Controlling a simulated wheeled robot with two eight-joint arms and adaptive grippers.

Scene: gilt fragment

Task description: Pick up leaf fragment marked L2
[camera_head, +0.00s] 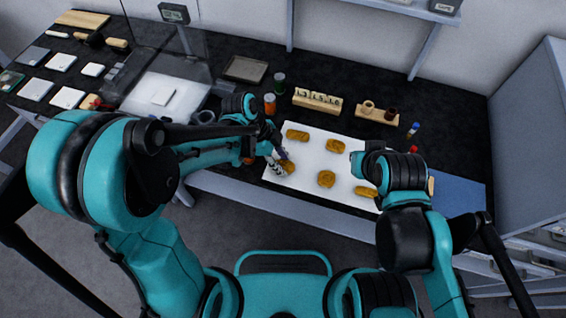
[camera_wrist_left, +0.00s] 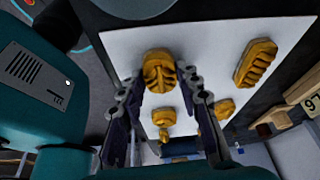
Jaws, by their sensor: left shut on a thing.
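Several gilt, carved leaf fragments lie on a white board (camera_head: 306,170). My left gripper (camera_head: 280,163) is over the board's left front part, shut on one golden fragment (camera_head: 289,168). In the left wrist view this fragment (camera_wrist_left: 158,70) shows between the tips of the two dark fingers (camera_wrist_left: 163,85). I cannot read a mark on it, so I cannot tell whether it is L2. Other fragments lie apart at the back left (camera_head: 297,134), back right (camera_head: 335,146), middle (camera_head: 326,179) and front right (camera_head: 366,192). My right arm is over the board's right side; its fingers cannot be made out.
Behind the board stand a wooden block with numbered tiles (camera_head: 317,101), an orange-brown jar (camera_head: 269,104) and a wooden holder (camera_head: 377,115). A blue mat (camera_head: 457,195) lies to the right. A clear-screened balance (camera_head: 165,97) and several white squares are to the left.

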